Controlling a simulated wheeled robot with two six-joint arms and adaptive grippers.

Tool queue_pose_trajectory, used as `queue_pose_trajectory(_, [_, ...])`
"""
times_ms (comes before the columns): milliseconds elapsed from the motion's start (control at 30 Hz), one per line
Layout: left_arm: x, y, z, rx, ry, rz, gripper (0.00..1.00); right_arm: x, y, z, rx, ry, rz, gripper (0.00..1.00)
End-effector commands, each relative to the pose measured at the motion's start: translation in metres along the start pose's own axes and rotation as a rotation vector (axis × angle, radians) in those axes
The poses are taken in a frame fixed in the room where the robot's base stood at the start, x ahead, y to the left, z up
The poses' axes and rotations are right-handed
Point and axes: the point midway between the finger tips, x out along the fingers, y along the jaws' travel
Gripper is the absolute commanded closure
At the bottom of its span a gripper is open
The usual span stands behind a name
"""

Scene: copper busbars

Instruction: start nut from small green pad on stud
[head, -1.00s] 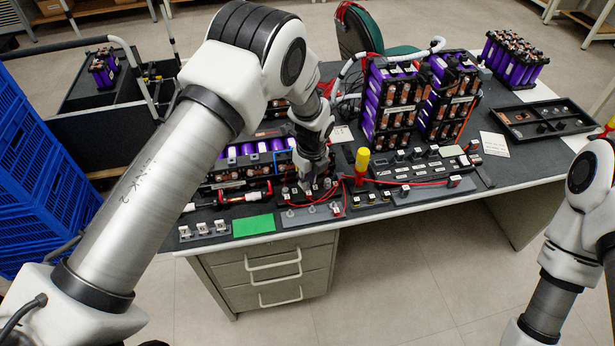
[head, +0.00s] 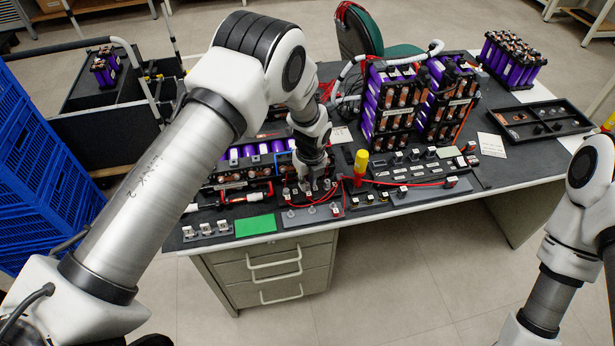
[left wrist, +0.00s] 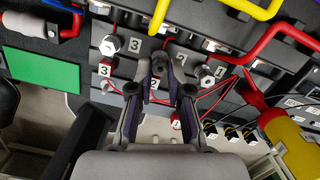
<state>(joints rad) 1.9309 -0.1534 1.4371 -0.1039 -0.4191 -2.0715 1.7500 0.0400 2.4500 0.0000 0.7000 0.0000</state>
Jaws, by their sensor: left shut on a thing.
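The small green pad (head: 255,226) lies flat at the front edge of the table; it also shows in the left wrist view (left wrist: 40,68), with nothing visible on it. My left gripper (head: 313,187) is low over the row of numbered posts right of the pad. In the left wrist view the left gripper (left wrist: 160,74) is shut on a small grey piece, apparently the nut (left wrist: 158,59), near a "2" label. The fingers hide most of it, and I cannot tell whether it touches a stud. Other bolt-like studs (left wrist: 111,45) stand beside "3" and "1" labels.
A yellow-and-red handled tool (head: 361,165) stands close right of the gripper. Red cables (head: 420,184) cross the bench. Purple battery packs (head: 392,100) stand behind. Small grey clips (head: 205,230) sit left of the pad. My right arm is at the right edge, its gripper unseen.

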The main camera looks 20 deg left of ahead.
Motion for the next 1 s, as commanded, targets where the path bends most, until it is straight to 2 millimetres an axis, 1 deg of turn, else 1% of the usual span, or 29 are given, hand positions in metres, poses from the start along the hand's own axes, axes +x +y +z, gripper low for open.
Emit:
queue_pose_trajectory(33, [-0.001,0.001,-0.001,0.013,0.002,0.001,1.0,-0.004,0.0,0.0,0.0,0.0,0.0,0.6])
queue_pose_trajectory(1000, [0.001,0.003,-0.002,0.278,0.006,-0.029,1.0,-0.043,0.0,0.0,0.0,0.0,0.0,0.6])
